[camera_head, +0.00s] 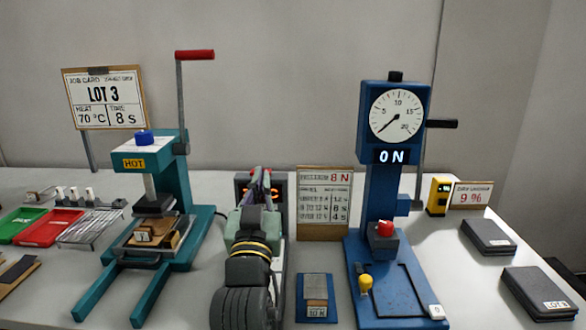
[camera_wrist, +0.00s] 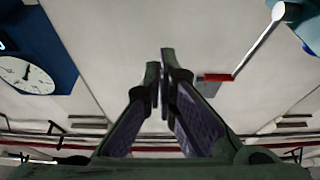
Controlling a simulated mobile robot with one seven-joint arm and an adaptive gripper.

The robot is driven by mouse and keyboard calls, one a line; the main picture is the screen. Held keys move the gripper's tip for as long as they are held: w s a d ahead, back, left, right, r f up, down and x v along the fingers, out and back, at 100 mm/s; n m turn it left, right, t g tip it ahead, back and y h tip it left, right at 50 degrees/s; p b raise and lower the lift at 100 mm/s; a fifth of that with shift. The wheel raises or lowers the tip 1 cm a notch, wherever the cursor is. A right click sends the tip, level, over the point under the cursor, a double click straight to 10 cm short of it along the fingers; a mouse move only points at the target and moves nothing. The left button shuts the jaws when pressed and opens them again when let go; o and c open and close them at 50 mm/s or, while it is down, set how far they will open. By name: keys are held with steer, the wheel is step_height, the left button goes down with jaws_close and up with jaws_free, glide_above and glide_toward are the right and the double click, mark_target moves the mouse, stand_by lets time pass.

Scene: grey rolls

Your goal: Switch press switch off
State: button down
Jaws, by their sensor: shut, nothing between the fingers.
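The teal heat press (camera_head: 180,190) stands at the left with a yellow HOT label (camera_head: 134,163), a blue knob (camera_head: 144,137) and a red-handled lever (camera_head: 195,55). The blue press (camera_head: 378,185) stands at the right with a round dial and a lit display reading "0N" or "ON". A red button (camera_head: 385,229) sits low on its front. I cannot tell which part is the press switch. My gripper (camera_head: 262,185) is between the presses, shut and empty, touching neither. In the wrist view its fingertips (camera_wrist: 164,65) meet, with the dial (camera_wrist: 25,75) and red handle (camera_wrist: 217,78) upside down.
A dark box with red lit marks (camera_head: 278,190) stands behind my gripper. A force card (camera_head: 325,200) and small blue block (camera_head: 316,295) stand between the presses. Red (camera_head: 50,228) and green (camera_head: 20,224) trays lie left; dark pads (camera_head: 540,292) lie right.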

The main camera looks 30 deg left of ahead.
steer(key=shift+a, duration=0.1)
steer(key=p+x, duration=0.4)
steer(key=x, duration=0.6)
steer(key=shift+f, duration=1.95)
